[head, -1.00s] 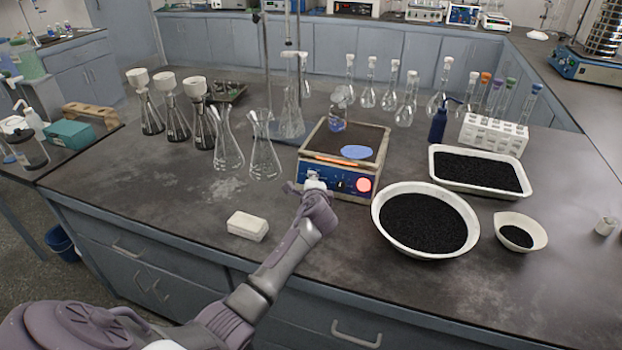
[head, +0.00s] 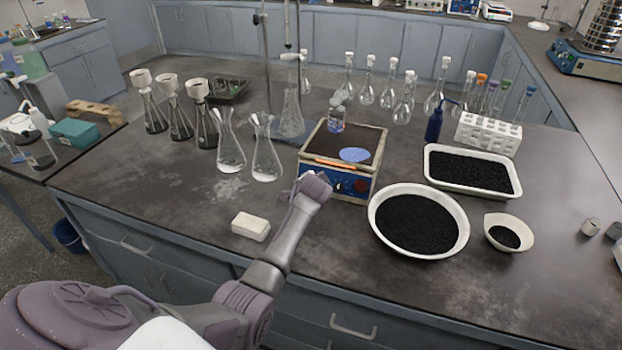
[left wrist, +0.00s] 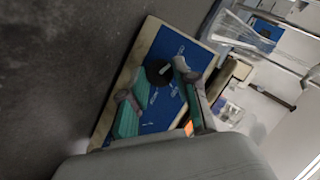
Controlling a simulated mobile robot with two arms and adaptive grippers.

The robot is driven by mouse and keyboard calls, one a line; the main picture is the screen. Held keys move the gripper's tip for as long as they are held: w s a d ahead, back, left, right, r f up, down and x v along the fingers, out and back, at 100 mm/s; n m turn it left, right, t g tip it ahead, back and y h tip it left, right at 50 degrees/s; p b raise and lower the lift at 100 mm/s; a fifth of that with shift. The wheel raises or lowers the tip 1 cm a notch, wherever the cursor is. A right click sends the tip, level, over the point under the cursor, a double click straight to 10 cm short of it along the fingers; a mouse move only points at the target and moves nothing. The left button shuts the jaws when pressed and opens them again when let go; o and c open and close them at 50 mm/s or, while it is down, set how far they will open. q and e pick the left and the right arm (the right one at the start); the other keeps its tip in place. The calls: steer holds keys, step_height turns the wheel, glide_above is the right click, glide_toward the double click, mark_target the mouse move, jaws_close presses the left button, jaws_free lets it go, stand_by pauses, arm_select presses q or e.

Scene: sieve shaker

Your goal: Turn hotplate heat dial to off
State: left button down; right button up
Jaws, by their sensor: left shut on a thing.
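The hotplate (head: 310,150) stands on the bench with its blue front panel (head: 347,185) facing me. A round red light (head: 361,187) on the panel's right side is dark. My left gripper (head: 318,182) is at the left part of this panel and hides the dial there in the head view. In the left wrist view the black heat dial (left wrist: 158,72) lies between the fingertips of my left gripper (left wrist: 153,80), which is shut on it. A small beaker (head: 336,126) and a blue disc (head: 355,155) are on the hotplate top. My right gripper is out of view.
Two flasks (head: 266,160) stand left of the hotplate. A white block (head: 250,226) lies near the front edge. A round bowl (head: 374,225) of black grains stands close on the right, with a white tray (head: 433,178) behind it.

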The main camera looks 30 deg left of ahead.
arm_select(q)
steer(key=shift+f+n, duration=0.1)
steer(key=shift+n, duration=0.3)
steer(key=c, duration=0.9)
jaws_free()
steer(key=shift+o, duration=0.2)
steer(key=shift+s+r, duration=0.1)
steer(key=shift+r, duration=0.1)
steer(key=v, duration=1.1)
steer(key=shift+s+r, duration=0.25)
steer(key=shift+s, duration=0.05)
